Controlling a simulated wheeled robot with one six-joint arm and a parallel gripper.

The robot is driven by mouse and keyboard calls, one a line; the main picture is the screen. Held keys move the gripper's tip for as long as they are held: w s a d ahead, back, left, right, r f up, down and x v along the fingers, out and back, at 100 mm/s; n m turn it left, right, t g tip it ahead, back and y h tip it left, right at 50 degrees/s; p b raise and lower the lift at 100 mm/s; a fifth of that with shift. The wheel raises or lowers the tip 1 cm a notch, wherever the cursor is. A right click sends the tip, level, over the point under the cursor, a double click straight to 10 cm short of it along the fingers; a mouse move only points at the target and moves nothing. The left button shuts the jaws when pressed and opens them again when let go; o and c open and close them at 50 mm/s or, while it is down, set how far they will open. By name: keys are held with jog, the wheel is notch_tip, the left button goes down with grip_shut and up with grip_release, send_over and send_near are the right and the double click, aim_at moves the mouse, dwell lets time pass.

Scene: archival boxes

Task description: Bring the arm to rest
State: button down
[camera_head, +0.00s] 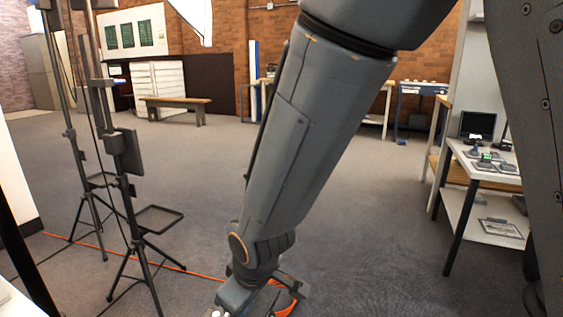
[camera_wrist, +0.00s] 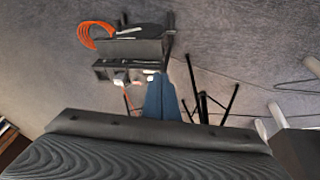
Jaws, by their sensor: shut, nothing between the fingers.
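My arm (camera_head: 310,140) reaches down across the middle of the head view. Its wrist is bent near the bottom edge, and the gripper end there is mostly cut off by the frame. In the wrist view my gripper (camera_wrist: 161,78) shows as a narrow blue pair of fingers, shut with nothing between them. It points over the grey floor, near a dark object with small pale parts. I cannot tell how high it is above the floor.
Black stands (camera_head: 150,220) with tripod legs stand on the left. An orange cable (camera_head: 170,265) crosses the floor; its coil (camera_wrist: 88,38) shows in the wrist view. A worktable (camera_head: 480,180) stands at the right. A bench (camera_head: 178,101) is far back. Mid-floor is open.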

jog(key=s+d+r+m+g+h, duration=0.1)
jog(key=s+d+r+m+g, duration=0.15)
jog(key=s, duration=0.45)
jog(key=s+d+r+m+g+h, duration=0.1)
jog(key=s+d+r+m, duration=0.1)
jog(key=s+d+r, duration=0.3)
jog(key=d+r+m+p, duration=0.3)
jog(key=d+r+p, duration=0.7)
jog(key=r+p, duration=0.2)
jog(key=s+d+r+m+p, duration=0.1)
jog(key=d+r+m+p, duration=0.3)
jog(key=d+r+p, duration=0.5)
notch_tip(320, 180, up, 4)
jog(key=p, duration=0.8)
jog(key=shift+d, duration=0.4)
